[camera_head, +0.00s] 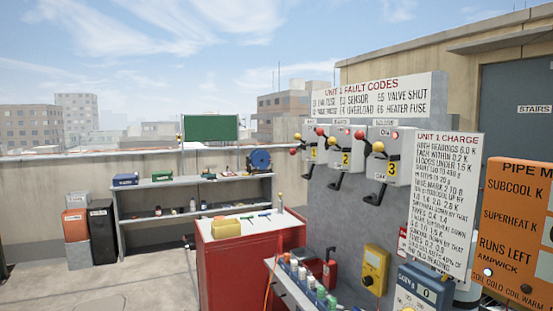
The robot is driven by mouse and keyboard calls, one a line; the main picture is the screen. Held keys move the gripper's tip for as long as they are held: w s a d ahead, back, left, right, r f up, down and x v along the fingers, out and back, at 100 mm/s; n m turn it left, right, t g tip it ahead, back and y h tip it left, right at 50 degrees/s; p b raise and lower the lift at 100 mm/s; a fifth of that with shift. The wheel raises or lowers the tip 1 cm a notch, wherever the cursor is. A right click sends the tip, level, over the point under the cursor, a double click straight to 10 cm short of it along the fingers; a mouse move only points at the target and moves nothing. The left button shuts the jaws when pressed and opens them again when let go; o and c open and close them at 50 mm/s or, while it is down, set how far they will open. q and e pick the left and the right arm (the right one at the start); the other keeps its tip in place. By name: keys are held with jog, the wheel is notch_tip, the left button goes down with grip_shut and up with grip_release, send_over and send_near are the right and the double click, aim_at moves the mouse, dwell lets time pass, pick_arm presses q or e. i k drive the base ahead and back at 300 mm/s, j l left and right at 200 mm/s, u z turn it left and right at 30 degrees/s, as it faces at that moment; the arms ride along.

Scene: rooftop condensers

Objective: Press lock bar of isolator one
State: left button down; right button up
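Three grey isolator boxes hang in a row on a grey panel. The leftmost isolator (319,144) is partly covered by the middle isolator (357,147); its yellow number plate is too small to read surely. The middle one's plate reads 2. The right isolator (402,158) is nearest. Each has a black lever low on its front, and red and yellow balls show at their left sides. I cannot tell which part is the lock bar. Neither of my grippers is in view.
A red cabinet (238,270) with a yellow item (227,228) on top stands left of the panel. A shelf with several bottles, a yellow meter (375,268) and a blue gauge box sit below the isolators. Open floor lies at the lower left.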

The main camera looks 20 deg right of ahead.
aim_at(296, 137)
jog(key=i+j+z, duration=0.1)
jog(key=i+z, duration=0.35)
jog(key=i+j+z, duration=0.2)
jog(key=z, duration=0.25)
jog(key=i+j+z, duration=0.55)
jog(key=j+z, duration=0.15)
jog(key=z, duration=0.15)
jog(key=i+j+z, duration=0.15)
jog(key=j+z, duration=0.3)
jog(key=i+j+z, duration=0.1)
jog(key=j+z, duration=0.35)
jog(key=k+j+z, duration=0.1)
jog(key=j+z, duration=0.3)
jog(key=j, duration=0.7)
